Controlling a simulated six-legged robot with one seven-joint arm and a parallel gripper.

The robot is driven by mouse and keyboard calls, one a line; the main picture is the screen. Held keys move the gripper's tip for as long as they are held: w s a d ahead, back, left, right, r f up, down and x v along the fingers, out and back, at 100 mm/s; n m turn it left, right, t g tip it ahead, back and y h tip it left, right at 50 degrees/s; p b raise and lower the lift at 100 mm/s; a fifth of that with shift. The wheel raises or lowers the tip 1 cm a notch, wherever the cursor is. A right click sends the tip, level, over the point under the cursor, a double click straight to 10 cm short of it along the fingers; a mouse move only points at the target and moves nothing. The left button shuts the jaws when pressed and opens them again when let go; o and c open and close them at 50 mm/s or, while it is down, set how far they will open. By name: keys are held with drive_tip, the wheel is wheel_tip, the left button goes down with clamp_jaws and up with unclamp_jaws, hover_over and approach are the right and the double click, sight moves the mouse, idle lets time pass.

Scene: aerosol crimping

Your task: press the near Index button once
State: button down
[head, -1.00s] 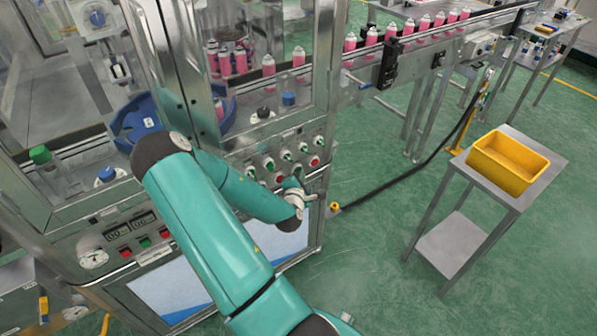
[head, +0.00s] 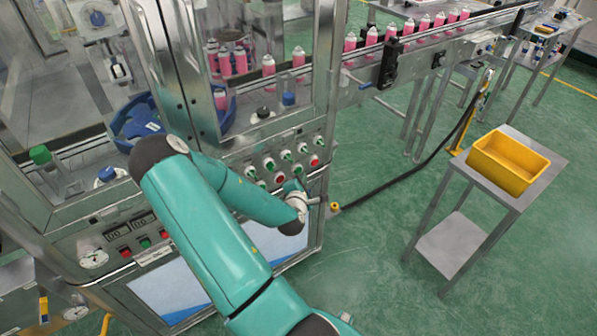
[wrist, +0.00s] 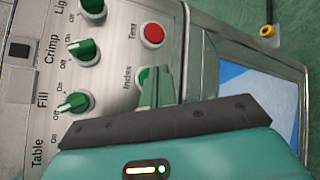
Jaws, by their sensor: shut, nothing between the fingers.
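The control panel (wrist: 110,90) fills the left of the wrist view. The word Index is printed beside a green button (wrist: 143,74), which is mostly hidden behind my fingers. My gripper (wrist: 157,72) is shut and empty, its green fingertips over or right beside that button; I cannot tell whether they touch it. In the head view, my wrist is against the panel front (head: 262,150) at its lower right, and my arm hides the Index button there.
A red Test button (wrist: 152,35) is close beside the Index button. Green Crimp (wrist: 84,51) and Fill (wrist: 75,102) knobs are nearby. A yellow bin (head: 508,163) stands on a side table at right, with open green floor before it.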

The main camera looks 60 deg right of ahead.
drive_tip(key=shift+s+a, duration=0.4)
drive_tip(key=shift+s, duration=0.35)
drive_tip(key=shift+s+a, duration=0.35)
drive_tip(key=shift+s, duration=0.35)
drive_tip(key=shift+s+a, duration=0.4)
drive_tip(key=shift+s, duration=0.35)
drive_tip(key=shift+a, duration=0.1)
